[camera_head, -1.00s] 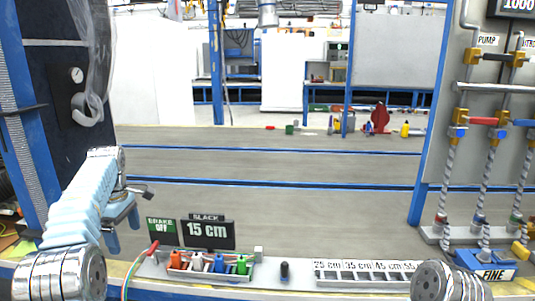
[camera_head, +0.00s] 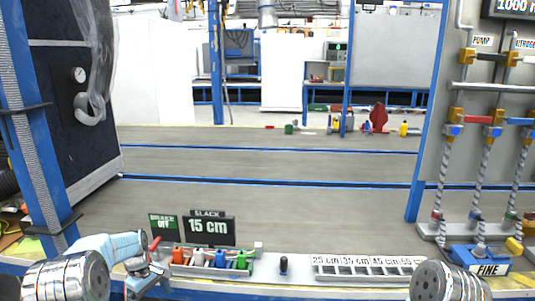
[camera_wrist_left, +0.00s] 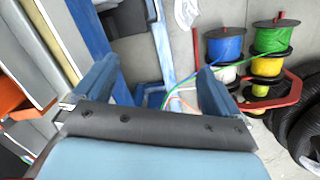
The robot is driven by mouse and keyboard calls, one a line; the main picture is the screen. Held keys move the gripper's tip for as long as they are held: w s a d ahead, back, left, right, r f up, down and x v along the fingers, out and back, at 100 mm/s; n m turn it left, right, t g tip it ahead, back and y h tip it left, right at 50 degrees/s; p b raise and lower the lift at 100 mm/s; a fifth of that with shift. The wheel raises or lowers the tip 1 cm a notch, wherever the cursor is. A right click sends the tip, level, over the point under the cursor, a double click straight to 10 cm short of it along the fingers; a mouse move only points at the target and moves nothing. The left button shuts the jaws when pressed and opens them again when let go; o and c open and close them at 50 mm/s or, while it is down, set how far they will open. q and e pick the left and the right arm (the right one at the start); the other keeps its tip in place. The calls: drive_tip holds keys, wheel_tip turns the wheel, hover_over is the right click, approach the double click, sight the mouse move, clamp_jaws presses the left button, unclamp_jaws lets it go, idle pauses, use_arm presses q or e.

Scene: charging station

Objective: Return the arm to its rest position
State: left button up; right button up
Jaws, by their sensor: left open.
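My left arm (camera_head: 105,247) is light blue and folded low at the bottom left of the head view. Its gripper (camera_head: 148,280) points down beside the left end of the connector rack, near the red-handled lever. In the left wrist view my left gripper (camera_wrist_left: 155,92) has its two blue fingers wide apart with nothing held between them. My right gripper is outside the head view; only a silver joint of mine shows at the bottom right.
The rack (camera_head: 208,272) holds several coloured connectors, with a slack sign (camera_head: 208,231) behind it. A labelled strip (camera_head: 368,267) lies to the right. Wire spools (camera_wrist_left: 268,40) and a black coiled hose (camera_wrist_left: 302,120) stand below.

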use_arm(q)
drive_tip(key=s+d+f+m+h, duration=0.1)
drive_tip(key=s+d+f+m, duration=0.2)
drive_tip(key=s+d+f, duration=0.5)
drive_tip(key=s+d+f+m+h, duration=0.15)
drive_tip(key=s+d+f, duration=0.25)
drive_tip(key=s+f, duration=0.7)
drive_tip(key=s+d+m, duration=0.2)
drive_tip(key=s+d, duration=0.2)
drive_tip(key=s, duration=0.3)
drive_tip(key=s+d+m, duration=0.3)
drive_tip(key=s+d, duration=0.2)
drive_tip(key=s, duration=0.2)
drive_tip(key=shift+m+t+h, duration=0.35)
drive_tip(key=shift+m+t, duration=0.05)
drive_tip(key=shift+m, duration=0.25)
drive_tip(key=w+d+r, duration=0.1)
drive_tip(key=w+d, duration=0.1)
drive_tip(key=w, duration=0.1)
drive_tip(key=shift+d+r, duration=0.35)
drive_tip(key=shift+d, duration=0.05)
